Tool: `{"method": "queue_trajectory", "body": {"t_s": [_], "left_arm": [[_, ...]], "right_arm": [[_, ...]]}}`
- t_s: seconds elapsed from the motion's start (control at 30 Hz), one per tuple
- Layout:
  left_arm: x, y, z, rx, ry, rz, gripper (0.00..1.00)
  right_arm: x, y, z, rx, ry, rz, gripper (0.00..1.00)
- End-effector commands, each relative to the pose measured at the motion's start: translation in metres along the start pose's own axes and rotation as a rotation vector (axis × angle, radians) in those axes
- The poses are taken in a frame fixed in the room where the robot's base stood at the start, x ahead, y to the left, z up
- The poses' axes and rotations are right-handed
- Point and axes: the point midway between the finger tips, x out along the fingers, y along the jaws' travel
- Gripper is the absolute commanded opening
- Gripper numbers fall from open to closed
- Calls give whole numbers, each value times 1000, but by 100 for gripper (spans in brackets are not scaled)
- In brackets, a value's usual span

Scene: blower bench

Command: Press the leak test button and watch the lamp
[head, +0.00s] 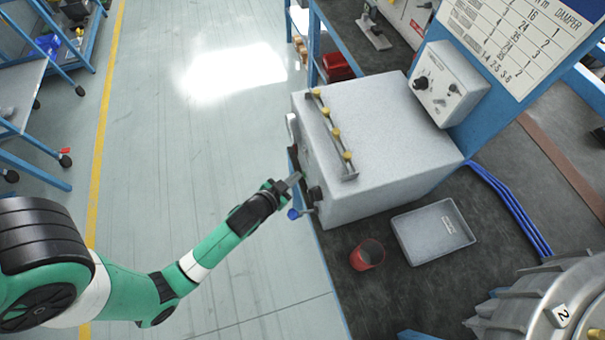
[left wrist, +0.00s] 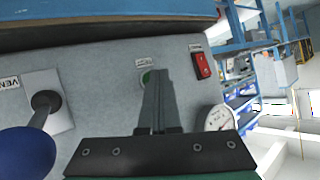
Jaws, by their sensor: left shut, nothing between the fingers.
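A grey test box (head: 375,130) stands on the bench, and its front panel (left wrist: 105,75) fills much of the left wrist view. A round green button (left wrist: 146,76) sits on that panel under a small label that I cannot read clearly. My left gripper (head: 295,179) is shut and empty, with its fingers pointing at the panel. In the left wrist view its fingertips (left wrist: 159,74) overlap the right part of the button; I cannot tell whether they touch it. I cannot make out a lamp. My right gripper is out of view.
The panel also carries a red switch (left wrist: 202,65), a dial gauge (left wrist: 217,119) and a blue-knobbed lever (left wrist: 27,152) by a vent label. A red cup (head: 368,254) and a grey tray (head: 434,231) stand on the bench. The floor left of the bench is clear.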

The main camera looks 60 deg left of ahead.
Motion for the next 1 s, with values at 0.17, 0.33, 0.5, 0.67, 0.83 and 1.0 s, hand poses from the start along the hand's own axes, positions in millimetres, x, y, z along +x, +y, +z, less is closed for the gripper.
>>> {"method": "queue_trajectory", "body": {"t_s": [0.17,0.33,0.5,0.67,0.83,1.0], "left_arm": [[-7,-6,3,0,-2,-1,0],[-10,-8,7,0,0,-1,0],[-10,-8,7,0,0,-1,0],[-14,-10,8,-1,-3,0,0],[-26,-19,15,-2,-4,-1,0],[-38,-28,25,-3,-4,1,0]], "right_arm": [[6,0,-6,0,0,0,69],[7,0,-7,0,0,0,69],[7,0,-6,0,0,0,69],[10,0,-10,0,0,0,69],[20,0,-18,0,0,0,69],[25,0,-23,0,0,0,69]]}}
